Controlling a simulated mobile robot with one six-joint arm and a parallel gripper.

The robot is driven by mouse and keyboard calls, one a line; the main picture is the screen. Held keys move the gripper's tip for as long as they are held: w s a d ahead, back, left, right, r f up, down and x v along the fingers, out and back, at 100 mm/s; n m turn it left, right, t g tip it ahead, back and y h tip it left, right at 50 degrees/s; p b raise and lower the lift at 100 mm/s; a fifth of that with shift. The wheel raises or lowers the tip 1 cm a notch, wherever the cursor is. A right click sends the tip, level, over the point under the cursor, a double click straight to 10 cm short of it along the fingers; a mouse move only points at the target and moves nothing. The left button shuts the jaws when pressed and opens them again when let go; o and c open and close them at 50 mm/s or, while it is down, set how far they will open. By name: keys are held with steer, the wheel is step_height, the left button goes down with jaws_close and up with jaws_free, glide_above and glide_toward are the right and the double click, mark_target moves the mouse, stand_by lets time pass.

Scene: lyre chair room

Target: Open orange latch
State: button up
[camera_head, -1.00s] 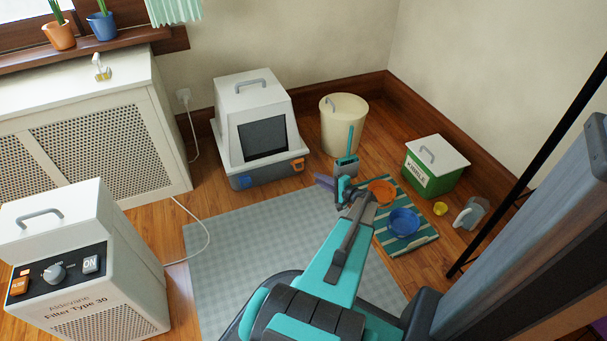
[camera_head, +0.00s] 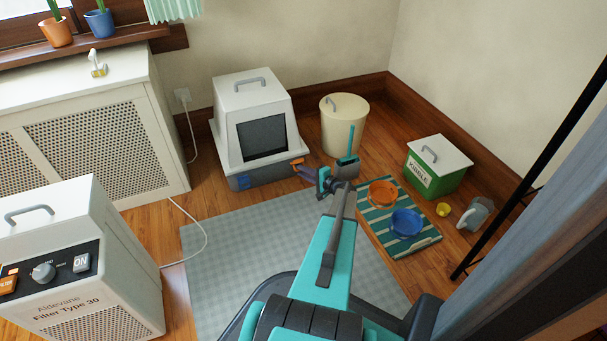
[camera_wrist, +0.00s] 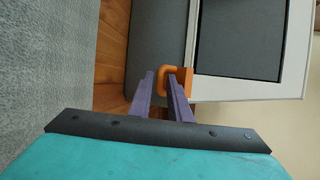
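The orange latch (camera_head: 297,163) is on the right end of the grey base of the white litter box (camera_head: 255,105). In the wrist view the orange latch (camera_wrist: 187,74) is a small loop at the seam between the grey base and the white upper part. My gripper (camera_head: 304,170) is right beside the latch in the head view. In the wrist view my gripper (camera_wrist: 160,76) has its two purple fingers apart. The right fingertip overlaps the latch, and the left one is to the latch's left. I cannot tell whether they touch it.
A blue latch (camera_head: 243,182) is on the left of the box's base. A cream bin (camera_head: 344,125) stands to the right. A striped mat (camera_head: 417,244) bears an orange bowl (camera_head: 382,193) and a blue bowl (camera_head: 405,223). A grey rug (camera_head: 240,240) covers the floor in front.

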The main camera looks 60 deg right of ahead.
jaws_close()
steer(key=shift+f+b, duration=0.25)
steer(key=shift+b, duration=0.25)
steer(key=shift+f+b, duration=0.15)
steer(key=shift+b, duration=0.2)
steer(key=f+t+b, duration=0.1)
steer(key=b, duration=0.2)
steer(key=shift+n+t+h, duration=0.3)
steer(key=shift+h, duration=0.1)
steer(key=shift+f+t+b, duration=0.1)
steer(key=shift+t+b, duration=0.3)
steer(key=shift+b, duration=0.15)
